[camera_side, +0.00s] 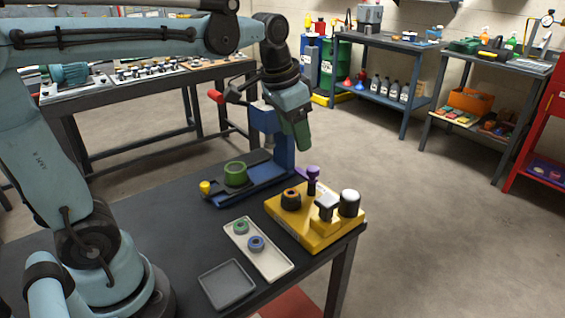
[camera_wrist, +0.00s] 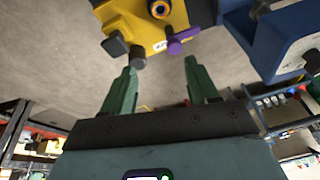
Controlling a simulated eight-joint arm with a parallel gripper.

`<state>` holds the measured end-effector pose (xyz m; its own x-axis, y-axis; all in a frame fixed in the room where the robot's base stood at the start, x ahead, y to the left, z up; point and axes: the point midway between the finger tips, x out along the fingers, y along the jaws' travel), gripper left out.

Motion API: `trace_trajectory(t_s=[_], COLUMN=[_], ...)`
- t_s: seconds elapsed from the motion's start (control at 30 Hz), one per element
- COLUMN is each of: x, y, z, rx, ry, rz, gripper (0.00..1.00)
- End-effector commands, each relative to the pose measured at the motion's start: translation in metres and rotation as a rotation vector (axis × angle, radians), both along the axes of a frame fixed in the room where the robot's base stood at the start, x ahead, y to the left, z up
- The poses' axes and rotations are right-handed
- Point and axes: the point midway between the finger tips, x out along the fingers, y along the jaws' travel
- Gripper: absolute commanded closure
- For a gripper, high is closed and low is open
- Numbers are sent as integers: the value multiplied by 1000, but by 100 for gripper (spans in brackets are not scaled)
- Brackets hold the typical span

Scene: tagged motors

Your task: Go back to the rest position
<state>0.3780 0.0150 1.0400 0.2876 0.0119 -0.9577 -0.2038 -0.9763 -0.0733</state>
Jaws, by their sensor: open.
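My gripper (camera_side: 303,140) is raised above the dark worktable (camera_side: 130,225), in front of the blue press (camera_side: 283,150). In the wrist view its two green fingers (camera_wrist: 160,85) stand apart with nothing between them. The yellow fixture block (camera_side: 292,237) lies below and to the right in the side view. It carries an orange-and-black ring, a purple-handled piece and dark posts with grey or white tops. In the wrist view the yellow block (camera_wrist: 150,25) shows beyond the fingers, apart from them.
A green cylinder (camera_side: 235,173) sits on the press base. A cream tray (camera_side: 240,262) holds a green ring (camera_side: 241,227) and a blue ring (camera_side: 256,243). An empty grey tray (camera_side: 227,284) lies near the front edge. Benches with tools stand behind, across open floor.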

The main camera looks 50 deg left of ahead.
Motion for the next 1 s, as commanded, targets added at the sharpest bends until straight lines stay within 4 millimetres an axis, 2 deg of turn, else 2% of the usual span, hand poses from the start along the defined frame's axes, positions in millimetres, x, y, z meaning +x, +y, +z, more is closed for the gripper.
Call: trace_trajectory(t_s=[0.03, 0.2, 0.43, 0.63, 1.0], x=[-12, -44, -77, -88, -89], y=[-2, -8, -14, -16, -16], z=[-5, -24, -55, -70, -70], rx=[-6, -35, -82, -105, -107], ry=[-32, -144, -274, -325, -330], rz=[18, 85, 161, 188, 191], gripper=[41, 41, 41, 41, 41])
